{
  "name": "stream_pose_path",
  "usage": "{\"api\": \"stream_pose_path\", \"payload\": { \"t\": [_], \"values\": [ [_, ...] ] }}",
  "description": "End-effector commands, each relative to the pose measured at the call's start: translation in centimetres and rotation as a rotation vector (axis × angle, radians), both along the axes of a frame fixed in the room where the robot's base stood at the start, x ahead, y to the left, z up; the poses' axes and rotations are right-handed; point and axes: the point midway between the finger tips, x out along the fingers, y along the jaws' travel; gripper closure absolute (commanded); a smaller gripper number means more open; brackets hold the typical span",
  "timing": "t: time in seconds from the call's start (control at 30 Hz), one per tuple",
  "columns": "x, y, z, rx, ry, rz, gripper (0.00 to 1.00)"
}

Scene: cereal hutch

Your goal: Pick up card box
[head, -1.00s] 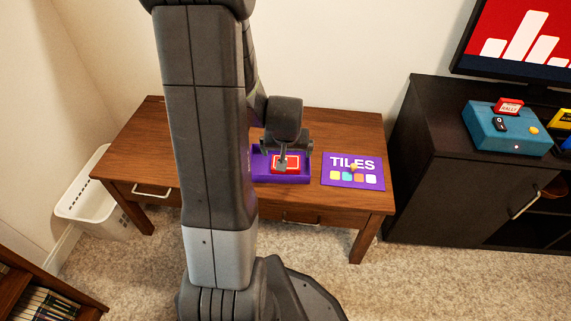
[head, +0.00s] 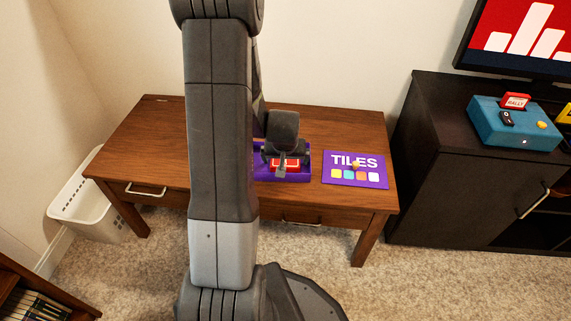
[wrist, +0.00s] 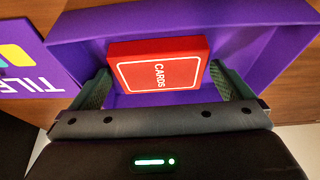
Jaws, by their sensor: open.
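The card box (wrist: 160,66) is red with a white outline and the word CARDS. It lies inside a purple open box (wrist: 262,38) on the wooden desk. In the head view the card box (head: 285,163) is partly hidden by my gripper (head: 285,165). In the wrist view my gripper (wrist: 160,88) is open, with one finger near each end of the card box. I cannot tell whether the fingers touch it. The purple box (head: 298,175) also shows in the head view, partly behind my arm.
A dark cabinet (head: 440,180) at right holds a blue box (head: 510,127). A white basket (head: 75,210) stands at left.

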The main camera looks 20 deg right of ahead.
Motion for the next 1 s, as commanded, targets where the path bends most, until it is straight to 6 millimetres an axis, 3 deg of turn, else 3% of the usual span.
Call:
{"api": "stream_pose_path", "payload": {
  "t": [0.07,0.27,0.57,1.0],
  "values": [
    [0.0,0.0,0.1,0.0,0.0,0.0,0.02],
    [0.0,0.0,0.1,0.0,0.0,0.0,0.41],
    [0.0,0.0,0.7,-0.001,-0.002,0.0,0.41],
    [0.0,0.0,8.7,-0.001,-0.003,0.0,0.41]
  ]
}}
